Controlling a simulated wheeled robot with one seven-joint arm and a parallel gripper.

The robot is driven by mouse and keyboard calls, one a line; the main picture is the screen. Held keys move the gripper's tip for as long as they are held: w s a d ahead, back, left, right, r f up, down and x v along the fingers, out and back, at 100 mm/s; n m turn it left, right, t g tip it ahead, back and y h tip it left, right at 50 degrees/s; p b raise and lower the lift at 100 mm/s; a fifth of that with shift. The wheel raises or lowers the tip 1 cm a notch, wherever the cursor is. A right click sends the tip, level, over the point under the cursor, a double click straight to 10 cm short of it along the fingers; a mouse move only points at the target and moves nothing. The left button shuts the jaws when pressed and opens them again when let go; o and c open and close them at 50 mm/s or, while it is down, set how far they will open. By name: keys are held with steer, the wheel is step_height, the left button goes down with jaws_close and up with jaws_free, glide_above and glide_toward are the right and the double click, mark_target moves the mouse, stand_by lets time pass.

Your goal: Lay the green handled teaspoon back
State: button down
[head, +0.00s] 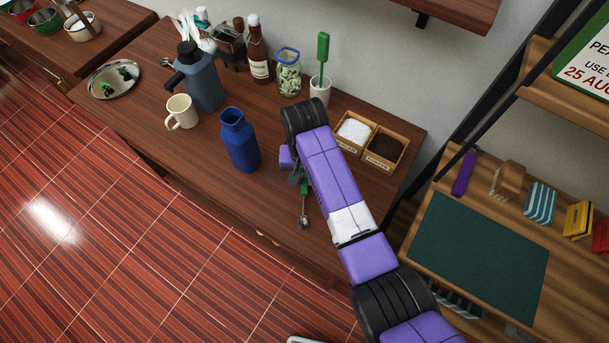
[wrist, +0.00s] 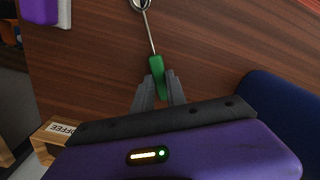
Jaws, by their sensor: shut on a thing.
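The green-handled teaspoon shows in the head view by its metal bowl (head: 304,221) near the counter's front edge, and in the wrist view by its green handle (wrist: 157,69). My gripper (wrist: 160,88) is shut on the handle, a finger on each side, with the metal shaft and bowl pointing away. In the head view my gripper (head: 301,180) is partly hidden behind my purple arm. The spoon is over the wooden counter top (head: 215,160); whether it touches the wood I cannot tell.
A blue bottle (head: 239,140) stands left of my gripper. Boxes of sugar (head: 354,131) and coffee (head: 386,147) stand behind my arm. A white cup (head: 320,92) holds a green utensil. A mug (head: 181,112), grey jug (head: 200,82) and silver tray (head: 100,75) stand farther left.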

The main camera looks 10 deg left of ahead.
steer(key=shift+f, duration=0.25)
steer(key=c, duration=1.3)
jaws_free()
steer(key=shift+o, duration=0.2)
step_height(320, 180, up, 8)
steer(key=shift+f+b, duration=0.1)
steer(key=shift+b, duration=0.35)
